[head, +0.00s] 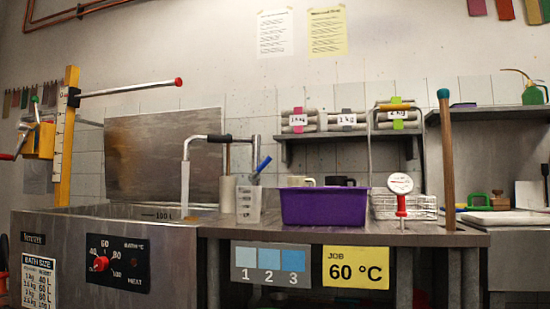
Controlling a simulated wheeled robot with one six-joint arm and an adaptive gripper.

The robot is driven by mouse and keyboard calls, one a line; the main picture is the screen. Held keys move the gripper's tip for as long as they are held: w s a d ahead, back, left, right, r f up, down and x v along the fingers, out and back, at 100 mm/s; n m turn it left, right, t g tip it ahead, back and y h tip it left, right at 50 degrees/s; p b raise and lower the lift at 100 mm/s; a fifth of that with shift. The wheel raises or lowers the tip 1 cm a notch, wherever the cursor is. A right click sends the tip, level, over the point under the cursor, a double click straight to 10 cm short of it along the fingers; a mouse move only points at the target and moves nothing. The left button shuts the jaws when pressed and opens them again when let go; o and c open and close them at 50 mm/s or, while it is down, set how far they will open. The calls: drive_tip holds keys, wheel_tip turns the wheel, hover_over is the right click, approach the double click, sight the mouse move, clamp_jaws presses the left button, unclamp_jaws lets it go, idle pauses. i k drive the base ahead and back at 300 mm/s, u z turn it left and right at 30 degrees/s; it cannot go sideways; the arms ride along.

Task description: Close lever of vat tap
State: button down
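The vat (110,255) is a steel tank at the left with a "100 L" mark inside its rim. The vat tap (239,139) is a grey metal fitting on the right of the vat. Its pipe runs left and bends down over the vat. A black sleeve (220,138) on the horizontal part may be its lever, but I cannot tell. A pale vertical column (185,190) stands below the pipe's bend; it looks like running water. My gripper is not in view.
A yellow post (67,135) at the left carries a long rod with a red knob (178,82). On the counter stand a clear jug (248,204), a purple tub (323,206), a white dial thermometer (400,184) and a wooden pole (447,150). A temperature knob (101,264) is on the vat front.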

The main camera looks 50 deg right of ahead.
sight(269, 159)
drive_tip(key=z, duration=1.05)
drive_tip(key=i, duration=0.15)
drive_tip(key=u, duration=0.15)
